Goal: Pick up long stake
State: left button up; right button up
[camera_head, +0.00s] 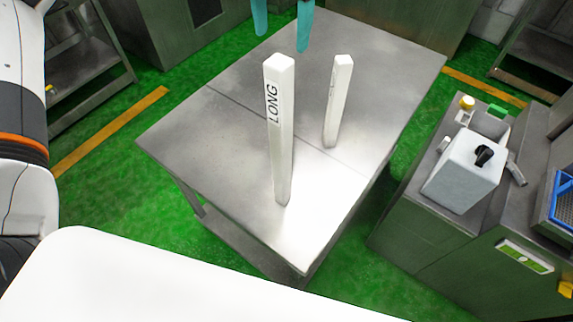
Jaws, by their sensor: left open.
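The long stake (281,140) is a white square post marked "LONG" in black. It stands upright on the metal table, left of a shorter white stake (338,105) that also stands upright. My left gripper (281,41) shows as two teal fingers at the top edge, pointing down. The fingers are apart with nothing between them, just above the long stake's top in the picture. I cannot tell the depth gap between them. The rest of the gripper is cut off. My right gripper is not in view.
The steel table (235,165) has bare room around both stakes. A grey cabinet at the right (410,225) bears a white box with a black knob (465,170). Metal cabinets and racks stand at the back. The green floor (110,190) has yellow lines.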

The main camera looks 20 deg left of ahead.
aim_at(280, 61)
pick_arm(q)
jog(key=s+f, duration=0.1)
jog(key=s+f+p, duration=0.1)
jog(key=f, duration=0.1)
jog(key=shift+s+f, duration=0.1)
jog(key=shift+f, duration=0.15)
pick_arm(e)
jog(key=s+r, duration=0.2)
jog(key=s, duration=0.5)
pick_arm(q)
jog(key=shift+w+f+p, duration=0.45)
jog(key=shift+w+f, duration=0.1)
jog(key=shift+f, duration=0.2)
jog(key=shift+w+f+p, duration=0.1)
jog(key=shift+f+p, duration=0.85)
jog(key=shift+p, duration=0.1)
jog(key=shift+s+a+f+p, duration=0.15)
jog(key=shift+f+p, duration=0.25)
jog(key=shift+f, duration=1.2)
jog(key=c, duration=0.8)
grip_shut()
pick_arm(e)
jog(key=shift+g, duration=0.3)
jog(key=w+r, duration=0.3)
